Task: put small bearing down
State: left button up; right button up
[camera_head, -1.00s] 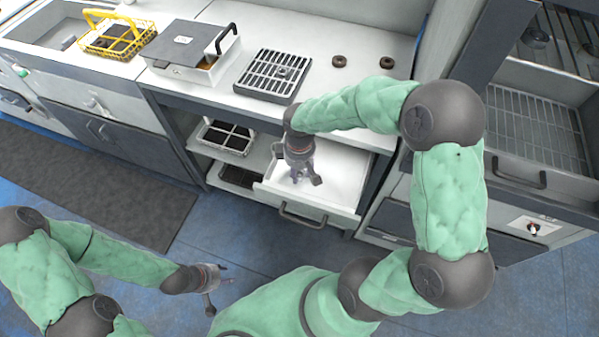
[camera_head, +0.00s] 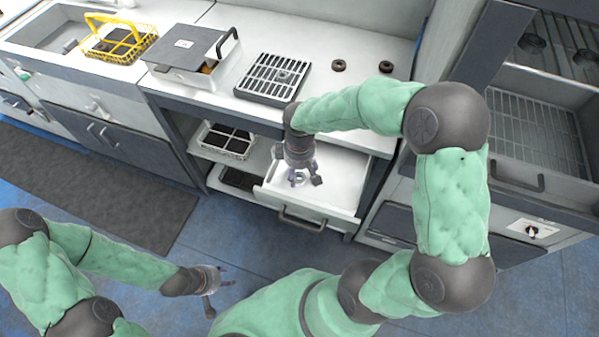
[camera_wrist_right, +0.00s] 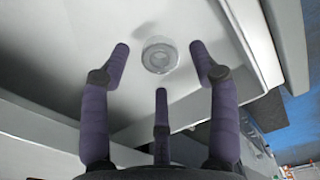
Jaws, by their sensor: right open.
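The small bearing (camera_head: 297,177), a silvery ring, lies flat on the white floor of the pulled-out drawer (camera_head: 335,181) in the head view. In the right wrist view, the bearing (camera_wrist_right: 160,54) lies between and slightly beyond my spread purple fingers, apart from them. My right gripper (camera_head: 301,178) is open and empty over the drawer. It also shows in the right wrist view (camera_wrist_right: 159,70). My left gripper (camera_head: 221,283) is low at the left, over the blue floor, with its fingers apart and nothing visible in them.
On the counter above the drawer are a slatted black rack (camera_head: 272,78), two dark rings (camera_head: 339,65) (camera_head: 386,67), a lidded box (camera_head: 192,52) and a yellow wire basket (camera_head: 121,42). A shelf beside the drawer holds a white basket (camera_head: 226,141). An oven stands at the right.

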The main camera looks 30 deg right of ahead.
aim_at(300, 177)
notch_tip(300, 177, up, 10)
jog(key=p, duration=0.3)
jog(key=shift+r+p, duration=0.25)
jog(key=shift+p, duration=0.05)
